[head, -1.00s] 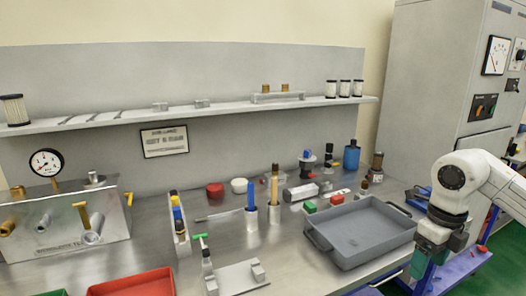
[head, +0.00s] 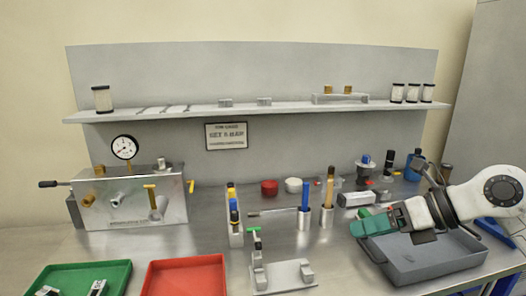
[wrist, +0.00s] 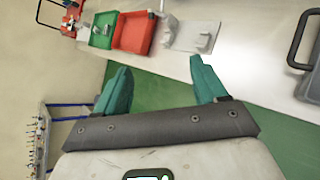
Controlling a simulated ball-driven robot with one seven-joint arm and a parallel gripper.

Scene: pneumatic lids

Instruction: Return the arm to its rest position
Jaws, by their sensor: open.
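My gripper (wrist: 162,90) shows in the wrist view with its two teal fingers spread wide and nothing between them. Past the fingers lie the green floor and the front edge of the bench. In the head view my white arm comes in from the right, and my gripper (head: 372,225) is above the left part of the grey tray (head: 440,265), pointing left. The arm hides part of the tray and some of the bench behind it. I cannot tell from the head view how high the gripper is above the tray.
A green tray (head: 112,273) holding small parts and a red tray (head: 185,278) sit at the front left. A grey fixture (head: 283,277) stands left of my gripper. Upright tools in holders (head: 304,222) stand behind it. A shelf (head: 270,108) runs along the back.

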